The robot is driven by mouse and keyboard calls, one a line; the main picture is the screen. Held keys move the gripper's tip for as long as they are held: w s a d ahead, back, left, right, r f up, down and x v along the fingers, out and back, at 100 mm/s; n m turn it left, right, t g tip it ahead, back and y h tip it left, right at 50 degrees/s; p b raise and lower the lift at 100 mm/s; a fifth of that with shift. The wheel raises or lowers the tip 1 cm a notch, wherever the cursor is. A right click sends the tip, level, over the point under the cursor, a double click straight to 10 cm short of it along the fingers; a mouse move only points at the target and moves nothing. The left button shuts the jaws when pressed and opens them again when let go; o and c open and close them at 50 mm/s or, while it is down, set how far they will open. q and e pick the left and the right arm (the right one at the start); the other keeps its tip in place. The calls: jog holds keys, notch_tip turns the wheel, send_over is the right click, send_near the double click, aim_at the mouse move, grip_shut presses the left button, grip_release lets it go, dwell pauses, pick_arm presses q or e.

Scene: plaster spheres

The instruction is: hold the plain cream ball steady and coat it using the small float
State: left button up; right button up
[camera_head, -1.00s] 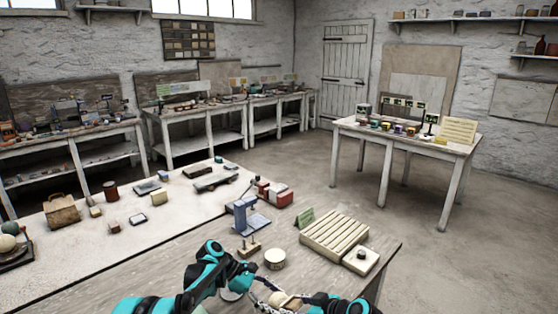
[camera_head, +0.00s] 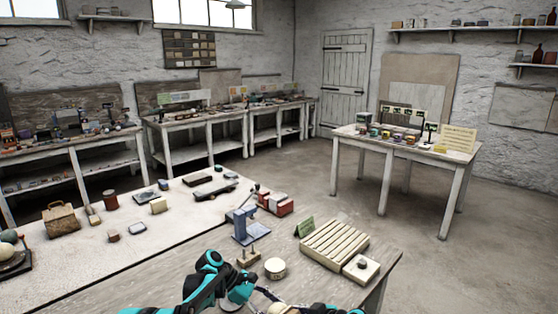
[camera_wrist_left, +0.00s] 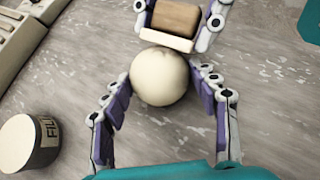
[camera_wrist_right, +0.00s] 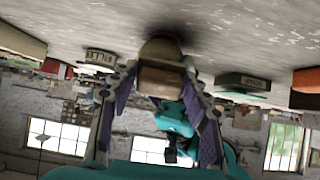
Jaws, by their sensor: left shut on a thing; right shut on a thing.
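The plain cream ball (camera_wrist_left: 160,76) sits between the fingers of my left gripper (camera_wrist_left: 163,92), which is shut on it. The small float (camera_wrist_left: 175,18), a brown wooden block with a pale face, is in my right gripper (camera_wrist_left: 178,22). In the left wrist view its pale face meets the ball's edge, or lies very close. The right wrist view also shows the float (camera_wrist_right: 160,82) between the right fingers. A tub marked as filler (camera_wrist_left: 28,143) stands on the bench beside the ball; it also shows in the head view (camera_head: 275,268). The head view's lower edge cuts off both grippers.
A slatted pale rack (camera_head: 333,245) and a pale block with a dark knob (camera_head: 361,268) stand to the right. A blue stand (camera_head: 250,226) and a small wooden peg holder (camera_head: 249,257) are behind the tub. Several small items lie on the pale bench at left.

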jog(key=shift+w+d, duration=0.6)
jog(key=shift+s+a, duration=1.2)
jog(key=shift+w+d, duration=1.2)
jog(key=shift+s+a, duration=0.1)
jog(key=shift+s+a, duration=1.1)
jog(key=shift+a, duration=0.05)
